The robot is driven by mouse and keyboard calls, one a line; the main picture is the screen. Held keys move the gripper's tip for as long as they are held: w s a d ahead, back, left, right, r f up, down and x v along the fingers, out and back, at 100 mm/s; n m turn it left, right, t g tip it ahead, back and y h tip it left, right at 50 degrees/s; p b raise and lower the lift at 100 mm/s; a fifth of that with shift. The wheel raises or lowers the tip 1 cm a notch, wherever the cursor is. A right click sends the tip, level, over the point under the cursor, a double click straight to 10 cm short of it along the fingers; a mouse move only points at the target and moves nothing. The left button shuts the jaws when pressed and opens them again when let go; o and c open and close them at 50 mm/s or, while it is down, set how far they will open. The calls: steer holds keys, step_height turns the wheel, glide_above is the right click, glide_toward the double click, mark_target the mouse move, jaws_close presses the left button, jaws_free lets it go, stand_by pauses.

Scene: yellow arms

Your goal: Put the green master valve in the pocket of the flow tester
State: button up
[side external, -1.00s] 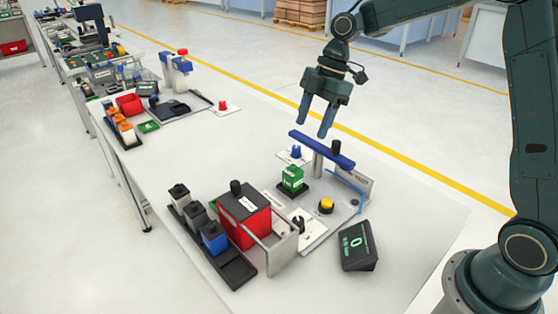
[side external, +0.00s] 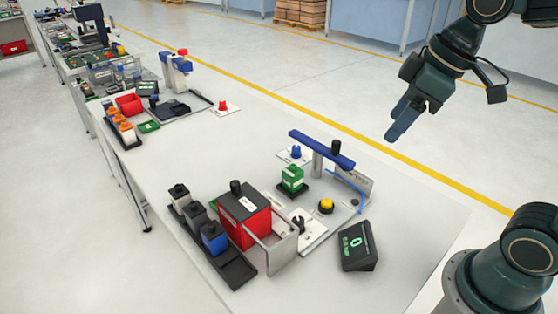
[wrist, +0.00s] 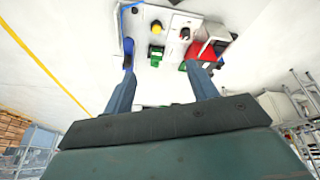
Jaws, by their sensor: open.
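The green master valve (side external: 292,179) is a green block with a white label. It stands upright in the dark pocket of the flow tester (side external: 313,232), beneath the end of the blue bar (side external: 320,149). It also shows in the wrist view (wrist: 156,53). My gripper (side external: 396,131) is open and empty, raised high to the right of the tester and well apart from the valve. In the wrist view its two fingers (wrist: 166,92) are spread with nothing between them.
A red box (side external: 243,218) with a metal bracket stands left of the tester, beside a black rack (side external: 233,268) of several blocks. A dark display (side external: 357,246) reading 0 and a yellow button (side external: 326,205) are at the right. The white table (side external: 210,145) is clear behind the red box.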

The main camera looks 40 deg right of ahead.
steer(key=s+d+f+m+t+h, duration=0.1)
steer(key=s+f+m, duration=0.1)
steer(key=s+m, duration=0.2)
steer(key=s, duration=0.3)
steer(key=shift+s+d+m, duration=0.4)
stand_by(0.3)
